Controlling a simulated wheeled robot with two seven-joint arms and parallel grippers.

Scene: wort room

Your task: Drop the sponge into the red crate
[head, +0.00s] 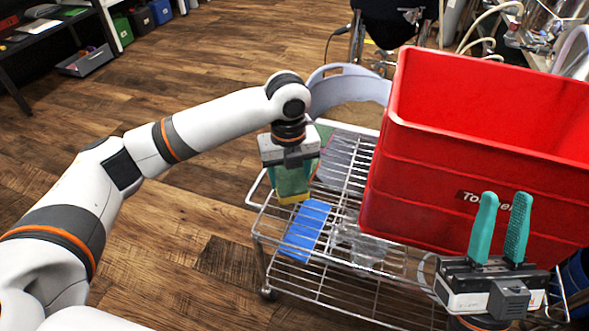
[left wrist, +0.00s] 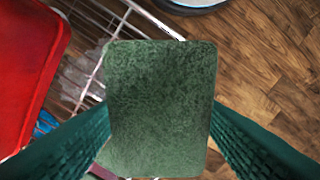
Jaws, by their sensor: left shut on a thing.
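The sponge (left wrist: 158,105), green with a yellow underside (head: 291,199), is held between the fingers of my left gripper (head: 293,188). The gripper points down and holds the sponge over the left end of the wire cart, to the left of the red crate. The red crate (head: 420,185) stands open-topped on the cart; its floor is hidden in the head view. Part of the red crate (left wrist: 22,75) also shows at the left of the left wrist view. My right gripper (head: 504,205) is empty in front of the crate, its two teal fingers pointing up and apart.
The wire cart (head: 335,288) carries a blue flat item (head: 306,229) and clear packages (head: 358,243). A pale rounded thing (head: 350,76) stands behind the cart. Shelving with bins is at the far left. The wooden floor left of the cart is clear.

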